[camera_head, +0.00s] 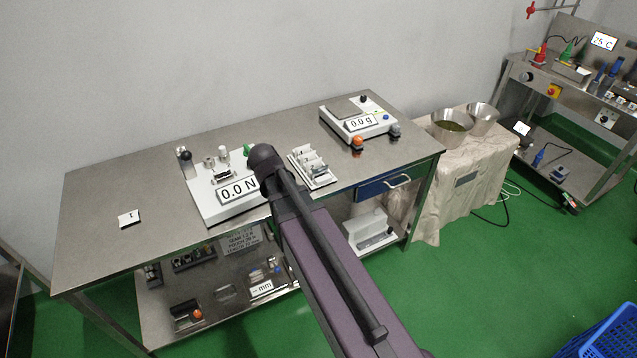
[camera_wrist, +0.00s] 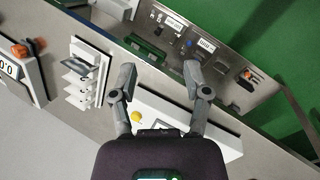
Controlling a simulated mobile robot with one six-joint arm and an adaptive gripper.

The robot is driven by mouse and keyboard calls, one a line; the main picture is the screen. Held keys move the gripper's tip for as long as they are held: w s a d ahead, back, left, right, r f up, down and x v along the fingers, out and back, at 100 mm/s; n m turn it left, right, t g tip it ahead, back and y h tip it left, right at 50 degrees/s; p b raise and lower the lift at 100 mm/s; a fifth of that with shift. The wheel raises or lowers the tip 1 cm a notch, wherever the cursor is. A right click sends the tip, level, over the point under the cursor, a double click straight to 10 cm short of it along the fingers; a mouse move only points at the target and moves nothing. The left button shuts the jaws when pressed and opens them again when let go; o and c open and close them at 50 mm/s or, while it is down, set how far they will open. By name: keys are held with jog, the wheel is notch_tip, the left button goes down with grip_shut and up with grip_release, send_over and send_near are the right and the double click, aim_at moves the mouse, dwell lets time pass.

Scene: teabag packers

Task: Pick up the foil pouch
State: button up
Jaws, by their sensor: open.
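A white slotted rack (camera_head: 313,167) stands on the steel table, right of the force tester, and also shows at the left of the wrist view (camera_wrist: 98,84). A flat grey piece (camera_wrist: 88,70) lies across its slots; it looks like the foil pouch, but I cannot be sure. My gripper (camera_wrist: 160,82) is open, with nothing between its fingers. In the wrist view it is right of the rack, apart from it, over the table's front edge and the force tester (camera_wrist: 218,138). In the head view my arm hides the fingers.
The force tester reading 0.0 N (camera_head: 238,190) stands left of the rack, partly behind my arm. A scale reading 0.0 g (camera_head: 361,123) stands behind and right of the rack. A small white card (camera_head: 129,219) lies at the left, with bare table around it. The lower shelf (camera_head: 225,292) holds several items.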

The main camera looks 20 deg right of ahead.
jog(key=w+d+f+n+h+b, duration=0.4)
jog(key=w+n+b, duration=0.2)
jog(key=w, duration=0.3)
jog(key=n+h+b, duration=0.5)
jog(key=n+b, duration=0.2)
send_near(317, 169)
jog(key=shift+s+a+r+t, duration=0.15)
jog(key=shift+s+a+t, duration=0.2)
jog(key=shift+a, duration=0.3)
jog(key=shift+d, duration=0.1)
jog(key=b+x, duration=0.3)
jog(key=x, duration=0.4)
jog(key=shift+w, duration=0.1)
jog(key=shift+d+f+b, duration=0.2)
jog(key=shift+d+b, duration=0.1)
jog(key=shift+d, duration=0.4)
